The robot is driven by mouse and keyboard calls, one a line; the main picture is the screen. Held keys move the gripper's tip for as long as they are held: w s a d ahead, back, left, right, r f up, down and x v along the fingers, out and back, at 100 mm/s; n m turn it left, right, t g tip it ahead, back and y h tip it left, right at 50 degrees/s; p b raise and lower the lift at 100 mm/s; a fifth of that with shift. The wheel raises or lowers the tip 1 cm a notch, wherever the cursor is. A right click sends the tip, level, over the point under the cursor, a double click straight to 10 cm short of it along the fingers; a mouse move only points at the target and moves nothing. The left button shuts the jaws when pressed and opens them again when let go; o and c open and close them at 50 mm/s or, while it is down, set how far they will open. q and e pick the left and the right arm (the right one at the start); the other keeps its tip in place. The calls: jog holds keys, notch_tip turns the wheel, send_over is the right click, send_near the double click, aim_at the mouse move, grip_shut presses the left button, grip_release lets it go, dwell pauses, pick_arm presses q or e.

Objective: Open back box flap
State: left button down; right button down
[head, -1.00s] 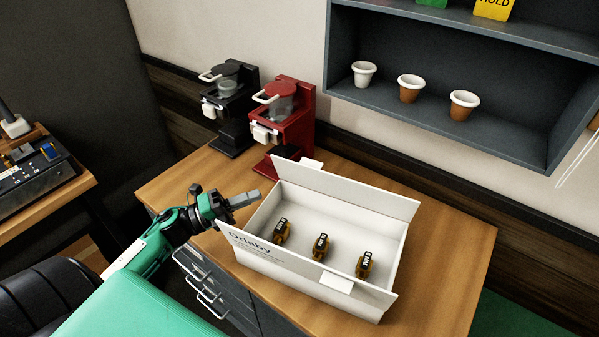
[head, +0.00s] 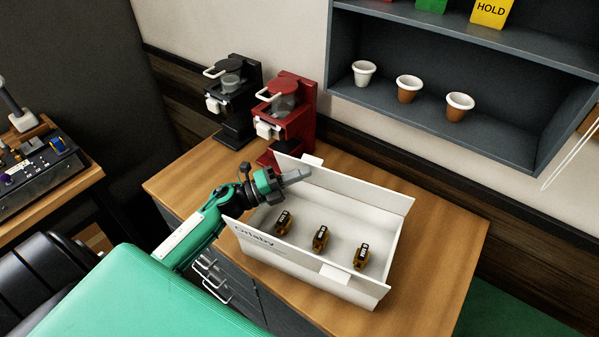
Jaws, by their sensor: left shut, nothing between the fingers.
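The white box (head: 243,236) stands on the wooden counter with its top open. Its back flap (head: 350,184) stands up along the far side, tilted. A front flap with lettering shows on the near side. Three brown-and-black parts (head: 320,238) sit inside the box. My left gripper (head: 297,175) is shut and empty, over the left end of the box near the back flap. I cannot tell whether it touches the flap. My right gripper is not in view.
A red brewer (head: 296,115) and a black brewer (head: 240,128) stand behind the box at the left. A wall shelf (head: 450,148) with three cups (head: 408,88) is at the back right. The counter (head: 440,240) is clear right of the box.

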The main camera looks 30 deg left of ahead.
pick_arm(q)
jog(key=shift+w+r+p, duration=0.2)
jog(key=shift+r+p, duration=0.15)
jog(key=shift+p, duration=0.3)
jog(key=shift+w+r+n+y+p, duration=0.25)
jog(key=shift+w+n+y+p, duration=0.15)
jog(key=shift+w+n+p, duration=0.25)
jog(key=shift+w+a+r+b, duration=0.1)
jog(key=shift+w+r+b, duration=0.1)
jog(key=shift+w+b, duration=0.65)
jog(key=shift+w+a+r+b, duration=0.15)
jog(key=shift+w+b, duration=0.15)
jog(key=shift+w, duration=0.95)
jog(key=shift+d, duration=0.1)
